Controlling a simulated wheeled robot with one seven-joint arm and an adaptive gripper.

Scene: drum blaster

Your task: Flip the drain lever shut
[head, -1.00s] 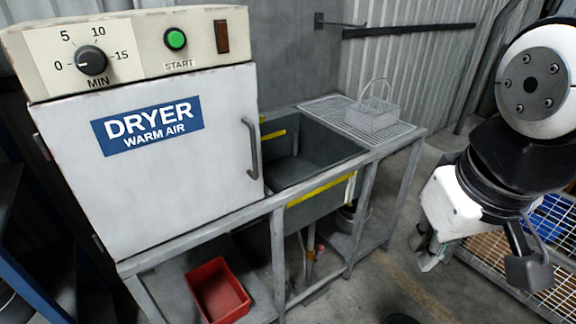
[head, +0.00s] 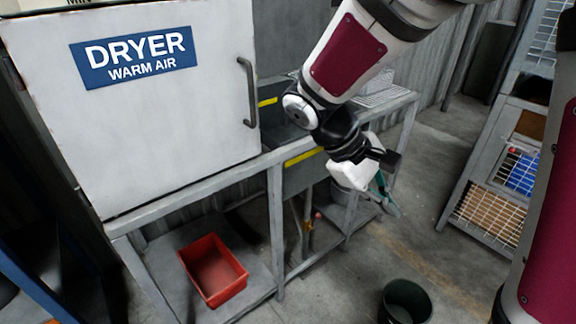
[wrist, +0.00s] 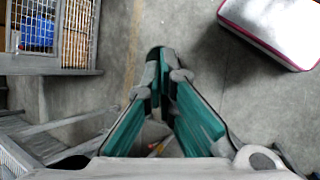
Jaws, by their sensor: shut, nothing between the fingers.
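The drain pipe (head: 307,240) hangs under the sink, with a small brass-coloured valve on it. A small red-tipped part, seemingly the drain lever (head: 317,215), sits at this valve; its exact angle is too small to tell. My gripper (head: 388,200) is in front of the sink's front side, to the right of the lever and apart from it, pointing down. Its teal fingers (wrist: 162,75) are shut and empty in the wrist view. A small orange-red bit shows low between the fingers there, partly hidden.
The sink (head: 300,178) with a yellow-striped edge sits beside the white dryer (head: 150,130). A red bin (head: 213,270) is on the lower shelf. A dark bucket (head: 405,302) stands on the floor. A wire-mesh rack (head: 490,210) is at right; floor between is clear.

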